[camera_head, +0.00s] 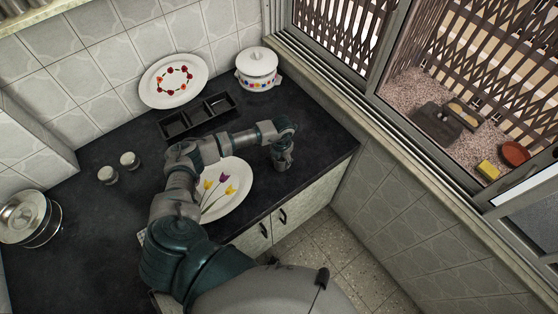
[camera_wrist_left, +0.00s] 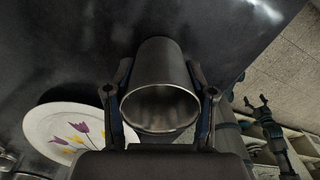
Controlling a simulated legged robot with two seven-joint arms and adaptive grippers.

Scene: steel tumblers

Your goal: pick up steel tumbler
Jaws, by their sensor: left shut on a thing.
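A grey steel tumbler (camera_wrist_left: 160,65) sits between the two fingers of my left gripper (camera_wrist_left: 162,105) in the left wrist view, its open rim facing the camera. The fingers press on it from both sides. In the head view my left gripper (camera_head: 283,155) is over the dark counter, right of the tulip plate, and largely hides the tumbler. I cannot tell whether the tumbler touches the counter. My right gripper (camera_wrist_left: 256,104) shows at the right of the left wrist view, its fingers apart and empty.
The tulip plate (camera_head: 238,201) lies under my left arm. Two small cups (camera_head: 130,160) stand to the left. A black divided tray (camera_head: 176,125), a flower plate (camera_head: 153,85) and a lidded white pot (camera_head: 257,68) stand at the back. Stacked dishes (camera_head: 25,215) are far left.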

